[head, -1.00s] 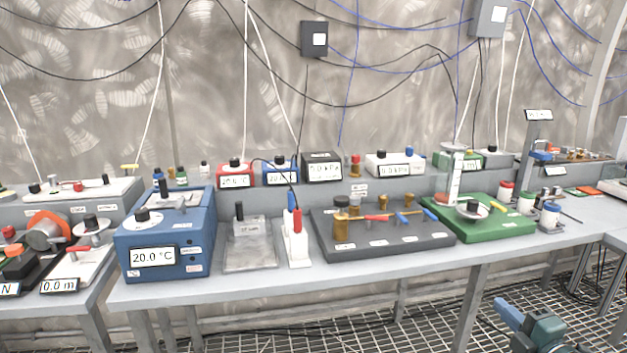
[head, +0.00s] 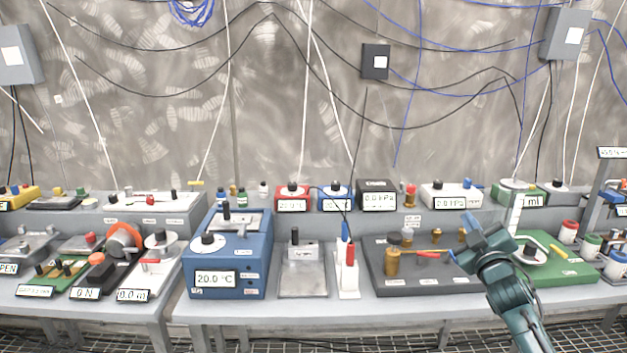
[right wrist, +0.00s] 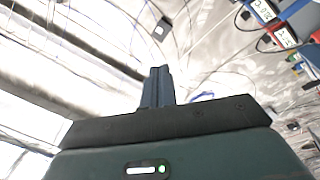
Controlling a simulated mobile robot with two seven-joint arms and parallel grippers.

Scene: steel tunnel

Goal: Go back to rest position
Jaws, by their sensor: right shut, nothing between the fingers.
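My right gripper (head: 468,246) comes in from the lower right in the head view, in front of the dark grey board and the green board. Its fingers are together and hold nothing. In the right wrist view the closed fingers (right wrist: 158,87) point up toward the wall, with nothing between them. My left gripper is in neither view.
A long grey bench (head: 335,310) carries a blue box reading 20.0 °C (head: 233,262), a dark grey board (head: 400,285) with brass fittings, and a green board (head: 575,272). Another bench with instruments stands left. Cables hang on the wall. The space above the benches is mostly clear.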

